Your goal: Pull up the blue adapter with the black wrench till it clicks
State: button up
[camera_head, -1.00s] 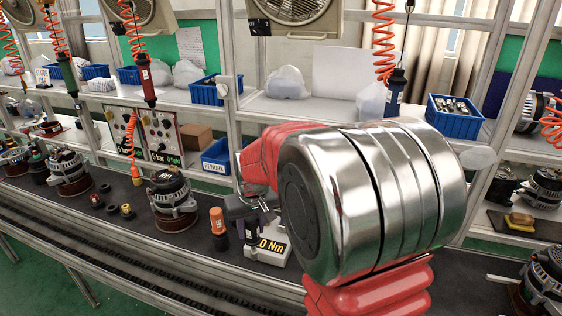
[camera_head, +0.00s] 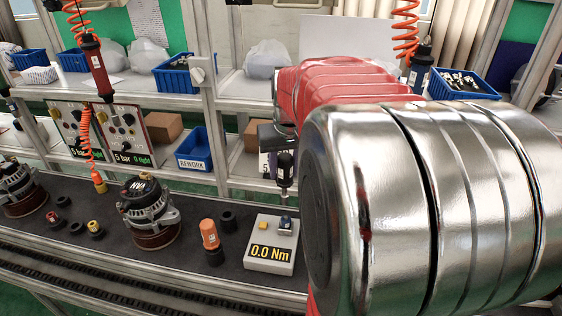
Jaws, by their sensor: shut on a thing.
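The black wrench (camera_head: 286,170) hangs upright, tip down, in my gripper (camera_head: 276,140). My gripper is shut on its upper part, and my arm hides much of the gripper. The grey torque tester (camera_head: 254,263) stands on the dark bench and its display reads 0.0 Nm. The blue adapter (camera_head: 287,225) is on the tester's top, at the right. The wrench tip appears above the blue adapter, with a visible gap between them. A yellow adapter (camera_head: 263,223) is beside it on the left.
An orange wrench (camera_head: 209,234) stands in a black holder left of the tester. An empty black holder (camera_head: 228,221) is behind it. An alternator (camera_head: 148,212) stands further left. A blue REWORK bin (camera_head: 193,150) is behind. My arm covers the right side.

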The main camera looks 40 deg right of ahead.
aim_at(286, 187)
jog(key=shift+s+d, duration=0.15)
jog(key=shift+d, duration=0.05)
jog(key=shift+f, duration=2.75)
jog(key=shift+f, duration=0.3)
jog(key=shift+f, duration=0.2)
jog(key=shift+m, duration=0.3)
jog(key=shift+s+m+h, duration=0.15)
jog(key=shift+m+h, duration=0.15)
jog(key=shift+m, duration=0.9)
